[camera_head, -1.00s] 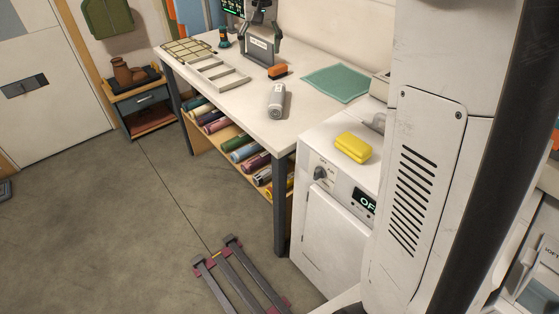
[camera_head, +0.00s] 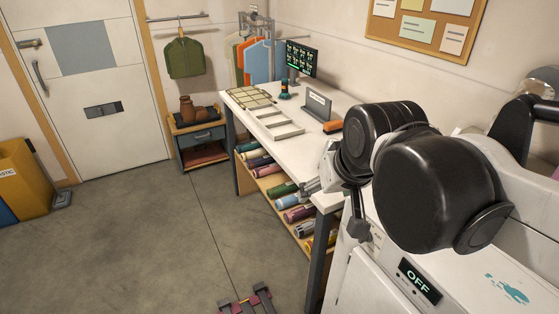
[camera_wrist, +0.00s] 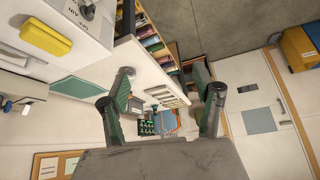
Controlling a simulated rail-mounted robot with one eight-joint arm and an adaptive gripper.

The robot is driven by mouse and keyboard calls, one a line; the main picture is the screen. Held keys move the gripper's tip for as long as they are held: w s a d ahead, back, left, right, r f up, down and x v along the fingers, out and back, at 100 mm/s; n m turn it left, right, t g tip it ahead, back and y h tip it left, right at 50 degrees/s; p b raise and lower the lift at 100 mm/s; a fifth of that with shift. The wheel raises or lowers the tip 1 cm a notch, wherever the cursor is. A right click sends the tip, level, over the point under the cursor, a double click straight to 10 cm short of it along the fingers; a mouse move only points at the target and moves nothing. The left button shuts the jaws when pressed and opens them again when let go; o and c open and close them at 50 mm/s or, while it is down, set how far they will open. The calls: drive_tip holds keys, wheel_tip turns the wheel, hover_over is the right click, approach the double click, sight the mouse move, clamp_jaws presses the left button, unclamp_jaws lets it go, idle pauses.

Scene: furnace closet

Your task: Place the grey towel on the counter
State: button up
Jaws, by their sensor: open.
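In the head view my black wrist covers the near part of the counter (camera_head: 290,140), so the towel cannot be made out clearly there.
Several coloured rolls (camera_head: 292,200) fill the shelf under the counter. A green mat (camera_wrist: 76,88) and a yellow sponge (camera_wrist: 45,38) show in the wrist view. An orange block (camera_head: 333,126), sign (camera_head: 318,105) and trays (camera_head: 277,124) stand on the counter. The floor (camera_head: 150,240) at left is mostly clear.

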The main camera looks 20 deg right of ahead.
drive_tip(key=s+a+f, duration=0.1)
drive_tip(key=s+f, duration=0.3)
drive_tip(key=shift+s+n+t, duration=0.25)
drive_tip(key=shift+n+t, duration=0.05)
drive_tip(key=shift+t, duration=0.1)
wheel_tip(320, 180, down, 21)
drive_tip(key=b, duration=2.1)
drive_tip(key=shift+r, duration=0.1)
